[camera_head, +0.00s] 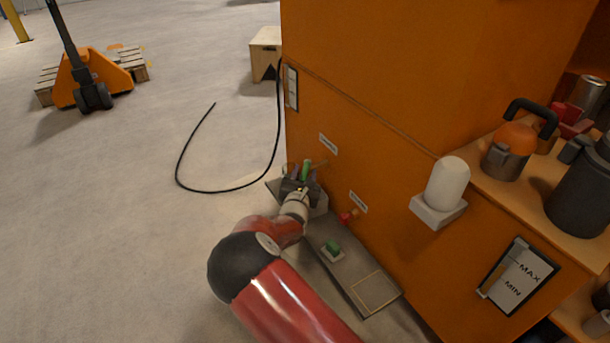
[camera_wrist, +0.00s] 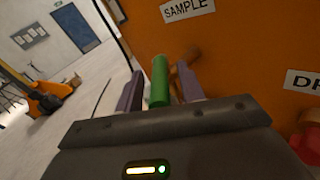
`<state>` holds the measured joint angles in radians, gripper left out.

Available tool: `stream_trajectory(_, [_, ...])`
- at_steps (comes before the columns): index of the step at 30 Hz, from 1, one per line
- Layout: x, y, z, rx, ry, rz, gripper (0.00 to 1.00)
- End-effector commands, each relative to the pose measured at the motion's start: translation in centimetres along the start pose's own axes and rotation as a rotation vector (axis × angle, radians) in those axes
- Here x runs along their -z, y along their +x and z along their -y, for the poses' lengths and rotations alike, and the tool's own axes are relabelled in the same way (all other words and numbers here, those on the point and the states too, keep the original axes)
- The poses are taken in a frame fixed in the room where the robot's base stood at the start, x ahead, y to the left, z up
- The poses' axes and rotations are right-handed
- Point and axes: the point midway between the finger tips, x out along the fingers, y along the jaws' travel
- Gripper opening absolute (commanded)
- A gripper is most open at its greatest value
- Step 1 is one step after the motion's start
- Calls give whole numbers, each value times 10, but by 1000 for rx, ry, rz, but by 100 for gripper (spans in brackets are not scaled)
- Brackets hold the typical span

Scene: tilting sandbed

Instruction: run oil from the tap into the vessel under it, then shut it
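The tap under the SAMPLE label (camera_wrist: 188,9) has an upright green handle (camera_wrist: 160,80) and a brownish body (camera_wrist: 186,62) against the orange cabinet. In the head view the green handle (camera_head: 306,170) shows just beyond my gripper (camera_head: 300,178). In the wrist view my gripper (camera_wrist: 161,88) is open, with one finger on each side of the handle and a gap visible on both sides. I cannot make out the vessel under the tap; my gripper and wrist cover that spot in the head view. I see no oil running.
A second tap with a red handle (camera_head: 346,217) is lower right, near another label (camera_head: 358,202). A grey ledge (camera_head: 376,262) along the cabinet carries a small green-topped item (camera_head: 333,248). A MAX/MIN gauge (camera_head: 518,280) and a shelf of cans stand right. Open floor lies left.

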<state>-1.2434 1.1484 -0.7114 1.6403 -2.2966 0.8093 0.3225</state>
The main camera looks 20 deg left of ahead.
Motion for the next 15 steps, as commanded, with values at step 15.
stream_trajectory(15, [0,5,0,0,0,0,16])
